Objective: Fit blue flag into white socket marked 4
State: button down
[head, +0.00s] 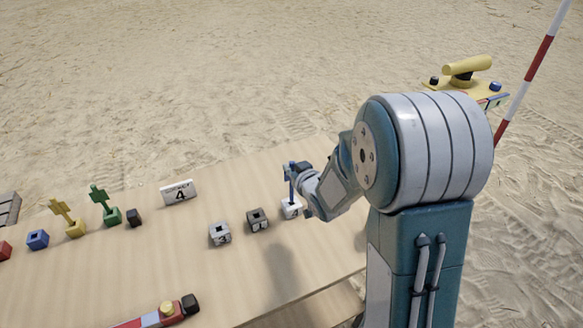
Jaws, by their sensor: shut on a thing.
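The blue flag (291,183) is upright, its thin pole pointing down. My gripper (298,172) is shut on the flag near its top; the arm hides part of the grip. A white socket (291,210) stands directly below the flag at the right end of a row of sockets. The pole's lower end meets the top of this socket in the picture; I cannot tell whether it is inside or just above. The socket's own mark is too small to read.
A grey socket (257,220) and a whitish socket (219,233) stand left of the white one. Green (108,207) and yellow (70,220) flags stand in blocks further left, near an empty blue block (38,239). A red tool (160,314) lies at the front of the table (150,265).

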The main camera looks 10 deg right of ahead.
send_over(292, 200)
jog(key=shift+w+f, duration=0.15)
jog(key=shift+f, duration=0.95)
jog(key=shift+w+f, duration=0.15)
jog(key=shift+f, duration=0.95)
jog(key=c, duration=0.6)
grip_release()
jog(key=shift+s+d, duration=0.1)
jog(key=shift+v, duration=3.6)
jog(key=shift+r, duration=0.1)
